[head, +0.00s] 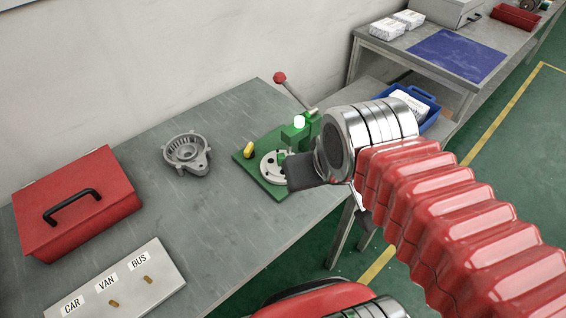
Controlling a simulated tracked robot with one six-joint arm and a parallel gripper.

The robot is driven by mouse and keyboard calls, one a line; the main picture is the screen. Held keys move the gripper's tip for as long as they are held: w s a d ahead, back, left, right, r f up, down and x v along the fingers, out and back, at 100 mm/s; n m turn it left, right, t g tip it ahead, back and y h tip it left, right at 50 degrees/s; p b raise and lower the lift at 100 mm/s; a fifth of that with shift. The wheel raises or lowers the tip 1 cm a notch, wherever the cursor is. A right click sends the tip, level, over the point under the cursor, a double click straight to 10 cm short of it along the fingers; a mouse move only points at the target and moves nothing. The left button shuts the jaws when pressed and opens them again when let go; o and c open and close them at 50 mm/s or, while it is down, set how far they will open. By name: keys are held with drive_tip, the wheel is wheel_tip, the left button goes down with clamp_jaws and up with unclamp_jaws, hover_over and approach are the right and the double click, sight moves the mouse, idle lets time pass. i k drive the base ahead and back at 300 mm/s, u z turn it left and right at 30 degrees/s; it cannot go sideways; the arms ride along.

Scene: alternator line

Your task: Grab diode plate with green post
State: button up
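A pale round plate with dark holes (269,168) sits in a green fixture (243,161) on the grey workbench. A small green piece stands at its right side, which looks like the green post; the plate's right part is hidden behind my gripper. My gripper (340,190) is over the bench's right edge, just right of the plate. One dark finger reaches left in front of the plate's right side and the other hangs lower right. The fingers are spread apart with nothing seen between them. I cannot tell whether the near finger touches the plate.
The fixture has a red-knobbed lever (280,78) and a yellow piece (249,149). A grey alternator housing (187,152), a red toolbox (77,204) and a board labelled CAR, VAN, BUS (125,290) stand left. A blue bin (431,122) is behind my arm. The bench's middle is clear.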

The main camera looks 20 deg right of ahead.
sight(274, 164)
drive_tip(key=k, duration=1.65)
drive_tip(key=u, duration=0.75)
drive_tip(key=i, duration=1)
